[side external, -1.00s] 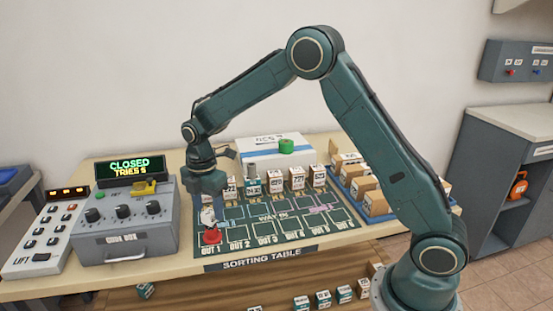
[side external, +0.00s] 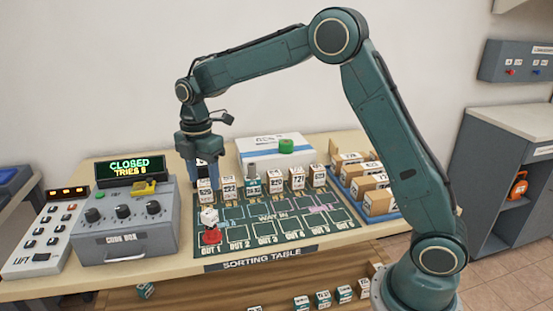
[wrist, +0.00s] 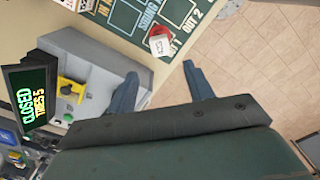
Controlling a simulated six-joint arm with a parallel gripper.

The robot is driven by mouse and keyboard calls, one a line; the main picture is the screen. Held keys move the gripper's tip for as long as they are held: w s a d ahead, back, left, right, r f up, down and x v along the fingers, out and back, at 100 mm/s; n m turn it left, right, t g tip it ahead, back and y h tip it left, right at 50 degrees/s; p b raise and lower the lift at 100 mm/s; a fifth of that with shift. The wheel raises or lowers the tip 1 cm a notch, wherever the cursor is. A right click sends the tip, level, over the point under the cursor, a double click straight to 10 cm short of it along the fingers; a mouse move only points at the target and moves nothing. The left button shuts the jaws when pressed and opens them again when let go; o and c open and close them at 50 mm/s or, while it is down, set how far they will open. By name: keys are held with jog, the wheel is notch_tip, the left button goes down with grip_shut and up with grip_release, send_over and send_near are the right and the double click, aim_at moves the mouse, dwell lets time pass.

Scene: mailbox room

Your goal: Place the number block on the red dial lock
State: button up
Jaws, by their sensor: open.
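The white number block (side external: 208,216) sits on top of the red dial lock (side external: 211,237) at the OUT 1 end of the sorting table's mat. In the wrist view the block (wrist: 159,45) shows dark marks, with a red edge of the lock (wrist: 170,34) behind it. The block looks slightly turned; how squarely it sits is hard to tell. My gripper (side external: 202,176) is open and empty, above and behind the block, apart from it. In the wrist view its two fingers (wrist: 160,72) stand wide apart with nothing between them.
A grey code box (side external: 125,222) with knobs and a "CLOSED" display (side external: 130,170) stands left of the mat. Several numbered boxes (side external: 275,182) line the mat's back. A white box (side external: 262,150) with a green roll is behind them. The mat's middle is mostly clear.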

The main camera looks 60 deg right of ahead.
dwell(0.3)
jog(key=s+d+r+m+t, duration=0.1)
jog(key=s+r+m, duration=0.35)
jog(key=s, duration=0.35)
jog(key=s+d+r+m+t, duration=0.1)
jog(key=s+r+m+t, duration=0.1)
jog(key=s+r+m, duration=0.35)
jog(key=s+m+t, duration=0.2)
jog(key=s+m, duration=0.6)
jog(key=s, duration=1)
jog(key=shift+s+d+f+t, duration=0.25)
jog(key=shift+s+f+t, duration=0.05)
jog(key=shift+f, duration=0.1)
